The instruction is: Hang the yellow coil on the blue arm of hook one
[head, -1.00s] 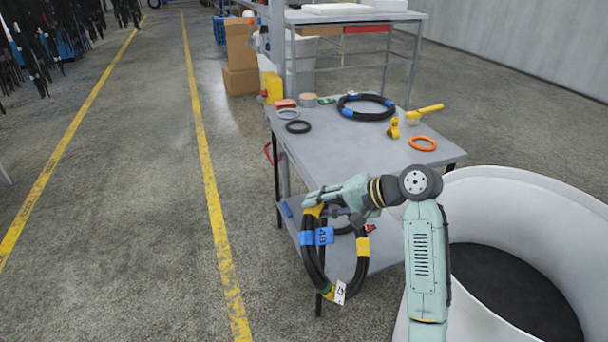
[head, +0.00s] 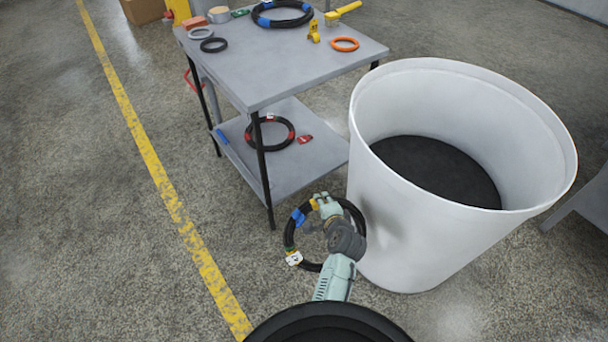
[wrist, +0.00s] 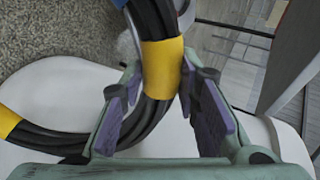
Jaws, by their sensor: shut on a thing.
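The yellow coil (head: 289,236) is a loop of black hose with yellow bands, a blue band and a white tag. In the head view it hangs from my gripper (head: 322,208), low in the picture, left of the white bin. In the wrist view my gripper (wrist: 162,90) has its two purple-padded fingers on either side of the hose at a yellow band (wrist: 162,66). It is shut on the coil. A second yellow band shows at the lower left there. Hook one and its blue arm are not seen in either view.
A large white bin (head: 400,235) stands close to the coil's right. A grey table (head: 270,72) behind carries a blue-banded coil (head: 282,14), small rings and tools. Its lower shelf holds a red-banded coil (head: 270,134). Open floor with a yellow line (head: 150,150) lies left.

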